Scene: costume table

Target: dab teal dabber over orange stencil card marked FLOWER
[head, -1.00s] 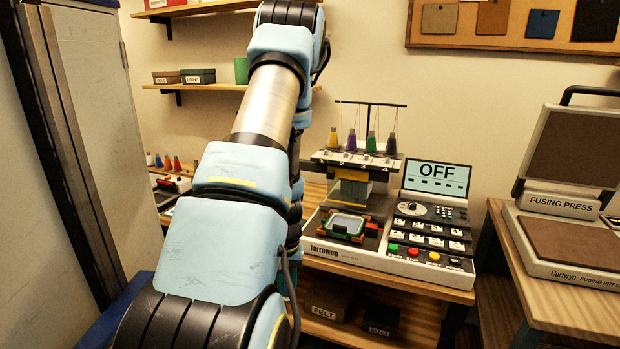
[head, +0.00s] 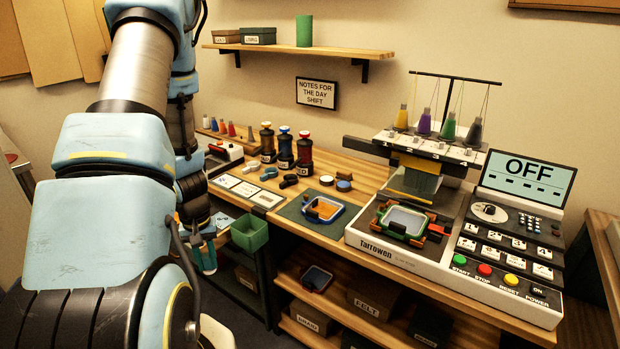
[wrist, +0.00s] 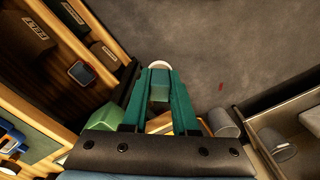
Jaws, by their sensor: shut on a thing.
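My gripper (wrist: 158,92) points down at the floor in the wrist view, with its teal fingers shut on the teal dabber (wrist: 159,88). The dabber's pale round tip (wrist: 159,65) shows just past the fingertips. In the head view my gripper (head: 204,258) hangs at the left, in front of the bench and below its top, beside the green bin. The dabber cannot be told apart from the fingers there. I cannot make out an orange card marked FLOWER. An orange surface (head: 322,209) lies inside a blue-rimmed frame on the bench, but no lettering on it is readable.
The green bin (head: 250,231) hangs at the bench's front edge. Dark bottles (head: 285,150), small pads (head: 343,182) and pale cards (head: 247,189) stand or lie on the bench. The embroidery machine (head: 400,249) fills the right side. Boxes sit on the lower shelf (head: 345,322).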

